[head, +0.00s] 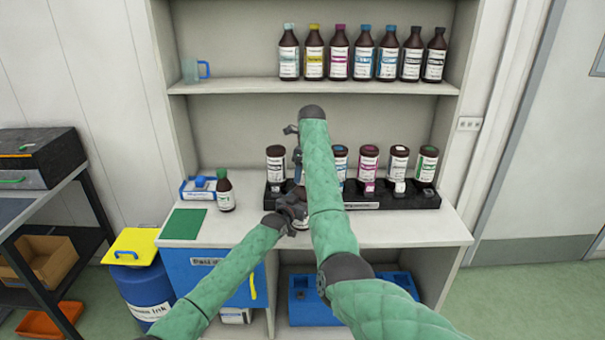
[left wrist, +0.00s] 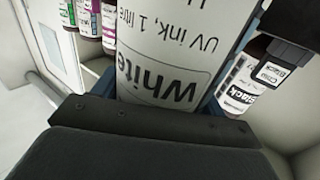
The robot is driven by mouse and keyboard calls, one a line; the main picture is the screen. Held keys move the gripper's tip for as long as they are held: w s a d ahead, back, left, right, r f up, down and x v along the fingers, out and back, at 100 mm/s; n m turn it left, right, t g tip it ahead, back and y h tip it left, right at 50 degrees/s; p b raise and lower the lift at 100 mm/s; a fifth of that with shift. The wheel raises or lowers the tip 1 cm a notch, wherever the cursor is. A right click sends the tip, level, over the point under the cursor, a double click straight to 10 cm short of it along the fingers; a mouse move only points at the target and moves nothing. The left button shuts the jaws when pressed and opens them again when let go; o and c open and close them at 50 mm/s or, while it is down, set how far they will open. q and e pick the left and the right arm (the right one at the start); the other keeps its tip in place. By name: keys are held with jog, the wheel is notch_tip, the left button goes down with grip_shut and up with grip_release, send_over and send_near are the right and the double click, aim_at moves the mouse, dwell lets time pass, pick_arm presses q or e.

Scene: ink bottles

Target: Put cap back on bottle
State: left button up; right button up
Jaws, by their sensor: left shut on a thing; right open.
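In the left wrist view, a large bottle with a white label reading "White, UV ink, 1 litre" (left wrist: 165,60) fills the middle, between the jaws of my left gripper. In the head view, my left gripper (head: 292,210) is shut on it above the front of the counter, just before the black rack. Only a small pale part of the bottle shows there. My right gripper (head: 294,143) is open, higher up and farther back, partly hidden by its own arm. The held bottle's top is hidden, and I cannot make out a loose cap.
A black rack (head: 405,201) holds several dark bottles neck-down. A green-capped bottle (head: 225,192) stands on the counter beside a blue tray (head: 190,194) and a green mat (head: 183,223). More bottles line the upper shelf (head: 230,86). The counter's right front is clear.

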notch_tip(320, 180, up, 11)
jog(key=d, duration=0.1)
jog(key=shift+s+d, duration=0.2)
jog(key=shift+s, duration=0.1)
pick_arm(q)
jog(key=o, duration=2)
jog(key=shift+c, duration=0.2)
pick_arm(e)
jog(key=shift+f, duration=0.1)
pick_arm(q)
jog(key=shift+s+a+f, duration=0.15)
jog(key=shift+s+a, duration=0.15)
jog(key=shift+s, duration=0.15)
jog(key=b+v, duration=0.2)
jog(key=v, duration=0.4)
jog(key=shift+s+a, duration=0.2)
jog(key=shift+s, duration=0.05)
pick_arm(e)
jog(key=shift+f, duration=1.1)
